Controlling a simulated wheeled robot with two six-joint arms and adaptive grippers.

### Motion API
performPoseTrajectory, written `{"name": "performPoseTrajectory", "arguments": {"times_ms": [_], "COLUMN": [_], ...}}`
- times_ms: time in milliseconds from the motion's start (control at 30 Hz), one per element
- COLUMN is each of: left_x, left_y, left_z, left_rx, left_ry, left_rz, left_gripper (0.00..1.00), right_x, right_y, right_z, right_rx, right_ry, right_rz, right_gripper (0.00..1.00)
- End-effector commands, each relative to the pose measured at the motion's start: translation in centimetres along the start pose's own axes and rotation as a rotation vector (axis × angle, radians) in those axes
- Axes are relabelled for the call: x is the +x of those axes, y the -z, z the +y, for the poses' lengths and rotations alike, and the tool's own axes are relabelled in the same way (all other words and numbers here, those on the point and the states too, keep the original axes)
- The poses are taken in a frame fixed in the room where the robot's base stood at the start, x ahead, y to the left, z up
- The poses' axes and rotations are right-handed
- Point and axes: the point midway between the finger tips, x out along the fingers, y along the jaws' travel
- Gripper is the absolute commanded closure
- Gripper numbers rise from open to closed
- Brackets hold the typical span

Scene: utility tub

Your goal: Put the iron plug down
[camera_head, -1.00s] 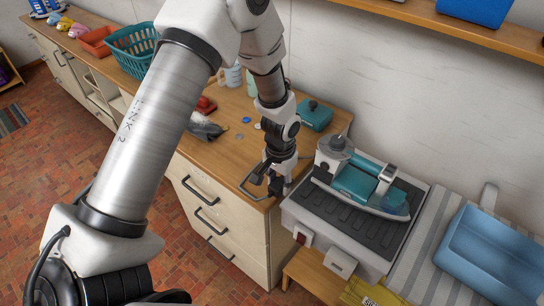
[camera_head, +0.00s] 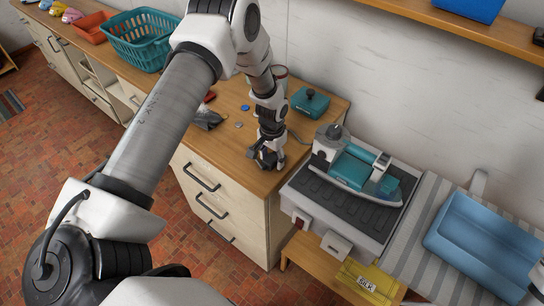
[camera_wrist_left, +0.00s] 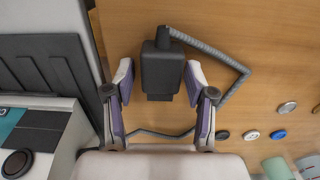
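The iron plug (camera_wrist_left: 162,75) is a dark block with a grey ribbed cord (camera_wrist_left: 212,60) in the left wrist view. It appears to lie on the wooden counter. My left gripper (camera_wrist_left: 160,78) is open, with a finger on each side of the plug. A narrow gap shows on the left; the right finger is very close to it. In the head view my left gripper (camera_head: 266,162) is low at the counter's right front corner, and the plug cannot be made out there. The teal iron (camera_head: 352,168) rests on its grey station (camera_head: 335,205).
The wooden counter (camera_head: 232,160) has small discs (camera_head: 244,108) and a teal box (camera_head: 309,102) near my arm. A teal basket (camera_head: 140,35) stands further left. A striped board (camera_head: 412,240) and blue tub (camera_head: 485,245) are on the right.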

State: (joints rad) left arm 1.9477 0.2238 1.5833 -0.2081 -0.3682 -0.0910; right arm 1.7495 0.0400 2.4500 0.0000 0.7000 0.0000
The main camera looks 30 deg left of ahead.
Motion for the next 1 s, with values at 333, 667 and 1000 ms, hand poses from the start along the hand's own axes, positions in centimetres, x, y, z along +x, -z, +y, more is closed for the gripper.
{"name": "performPoseTrajectory", "arguments": {"times_ms": [333, 667, 1000], "left_x": [-0.6, -6.9, -12.3], "left_y": [0.0, 0.2, 0.0], "left_z": [0.0, 0.0, 0.0], "left_rx": [0.000, 0.001, 0.000], "left_ry": [0.000, 0.000, 0.000], "left_rz": [0.000, 0.007, 0.001], "left_gripper": [0.36, 0.36, 0.36], "right_x": [-0.5, 2.5, 3.7], "right_y": [0.0, 0.0, 0.0], "right_z": [0.0, 0.0, 0.0], "right_rx": [0.000, 0.000, 0.000], "right_ry": [0.000, 0.000, 0.000], "right_rz": [0.001, 0.000, 0.001], "right_gripper": [0.60, 0.60, 0.60]}}
